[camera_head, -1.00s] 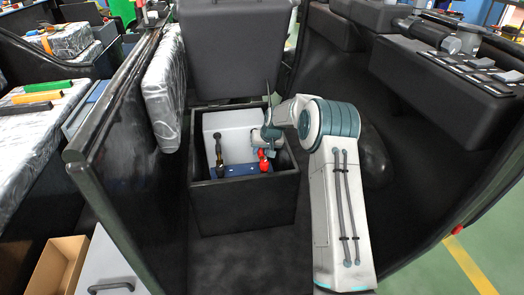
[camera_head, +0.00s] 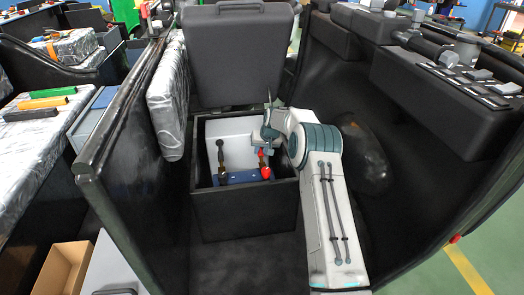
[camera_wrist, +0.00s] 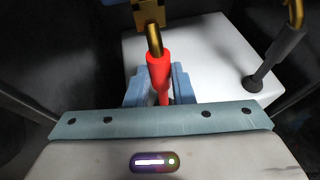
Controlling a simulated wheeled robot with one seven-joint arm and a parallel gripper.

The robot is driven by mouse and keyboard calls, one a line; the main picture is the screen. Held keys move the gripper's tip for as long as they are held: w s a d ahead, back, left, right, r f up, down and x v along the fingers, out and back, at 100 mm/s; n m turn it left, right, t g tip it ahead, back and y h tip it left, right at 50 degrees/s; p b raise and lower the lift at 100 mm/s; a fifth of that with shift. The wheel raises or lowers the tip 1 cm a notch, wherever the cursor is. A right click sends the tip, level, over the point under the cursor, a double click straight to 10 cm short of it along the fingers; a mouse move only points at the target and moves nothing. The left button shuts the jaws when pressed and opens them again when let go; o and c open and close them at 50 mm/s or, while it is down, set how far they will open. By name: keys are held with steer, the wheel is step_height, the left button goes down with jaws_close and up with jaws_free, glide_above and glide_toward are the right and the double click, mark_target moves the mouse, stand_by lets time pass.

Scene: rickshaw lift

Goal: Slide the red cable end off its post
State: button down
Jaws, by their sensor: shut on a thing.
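The red cable end (camera_wrist: 158,70) is a red sleeve with a brass-coloured bent piece (camera_wrist: 154,40) coming out of its far end, in the wrist view. My gripper (camera_wrist: 160,88) has its blue fingers on both sides of the red sleeve and is shut on it. In the head view my gripper (camera_head: 263,146) reaches down into an open black box, and the red cable end (camera_head: 266,172) shows just below it. A brass block (camera_wrist: 148,11) sits at the top of the wrist view. I cannot tell whether the sleeve is still around its post.
A dark cable end (camera_head: 221,163) stands left of the red one; it also shows in the wrist view (camera_wrist: 262,75). A blue battery-like block (camera_head: 240,178) and a white panel lie inside the black box (camera_head: 245,213). Its raised lid (camera_head: 237,55) stands behind; box walls are close around my gripper.

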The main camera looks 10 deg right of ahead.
steer(key=shift+w+r, duration=0.15)
steer(key=shift+w, duration=0.05)
steer(key=c, duration=1.6)
jaws_free()
steer(key=o, duration=0.3)
steer(key=shift+o, duration=0.2)
steer(key=p+v, duration=0.2)
steer(key=v, duration=1.1)
steer(key=shift+s+r, duration=0.25)
